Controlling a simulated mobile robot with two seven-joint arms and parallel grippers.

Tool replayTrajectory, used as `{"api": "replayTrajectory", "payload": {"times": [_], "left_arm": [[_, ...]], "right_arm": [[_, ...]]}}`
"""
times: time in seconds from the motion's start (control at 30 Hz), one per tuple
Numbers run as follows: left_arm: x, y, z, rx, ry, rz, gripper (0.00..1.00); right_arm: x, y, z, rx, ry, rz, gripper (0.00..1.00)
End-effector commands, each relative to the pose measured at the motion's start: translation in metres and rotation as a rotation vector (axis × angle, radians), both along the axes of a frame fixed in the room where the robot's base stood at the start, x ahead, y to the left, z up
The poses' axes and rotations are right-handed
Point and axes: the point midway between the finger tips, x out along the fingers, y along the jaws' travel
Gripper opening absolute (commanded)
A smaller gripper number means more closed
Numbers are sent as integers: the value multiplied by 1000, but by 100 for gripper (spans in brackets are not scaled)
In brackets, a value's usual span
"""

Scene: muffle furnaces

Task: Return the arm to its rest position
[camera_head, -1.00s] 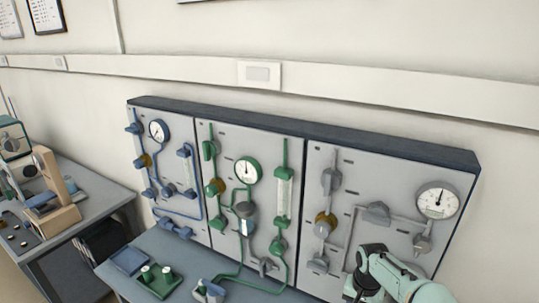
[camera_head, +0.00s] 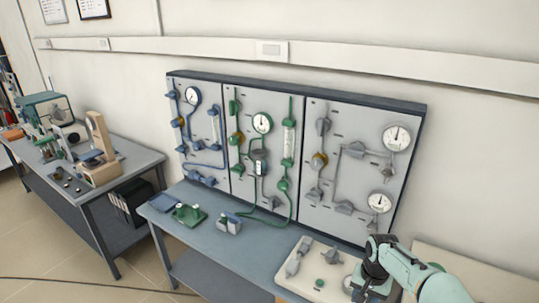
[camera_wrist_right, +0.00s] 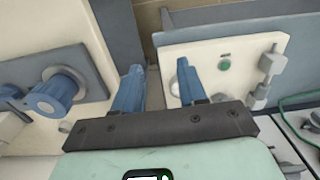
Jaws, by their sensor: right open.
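My right arm, pale green with a dark wrist, comes in at the lower right of the head view. Its gripper (camera_head: 368,288) hangs over the right part of the bench, beside a cream panel (camera_head: 300,262) with grey fittings. In the right wrist view the two blue fingers (camera_wrist_right: 158,78) stand apart with nothing between them. Past the fingertips is a gap between two cream units. My left gripper is not in view.
A board with blue, green and grey valve circuits (camera_head: 340,130) stands at the back of the blue-grey bench (camera_head: 245,253). A green block (camera_head: 190,215) lies on its left part. A second table (camera_head: 75,190) with instruments is at the left.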

Motion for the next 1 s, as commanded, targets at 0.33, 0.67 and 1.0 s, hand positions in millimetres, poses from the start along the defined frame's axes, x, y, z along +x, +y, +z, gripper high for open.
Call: {"api": "replayTrajectory", "payload": {"times": [0.33,0.67,1.0], "left_arm": [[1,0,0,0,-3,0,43],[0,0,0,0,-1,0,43],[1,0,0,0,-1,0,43]], "right_arm": [[-103,64,-218,190,57,159,42],[-270,128,-303,316,48,179,42],[-301,138,-303,322,36,180,42]]}}
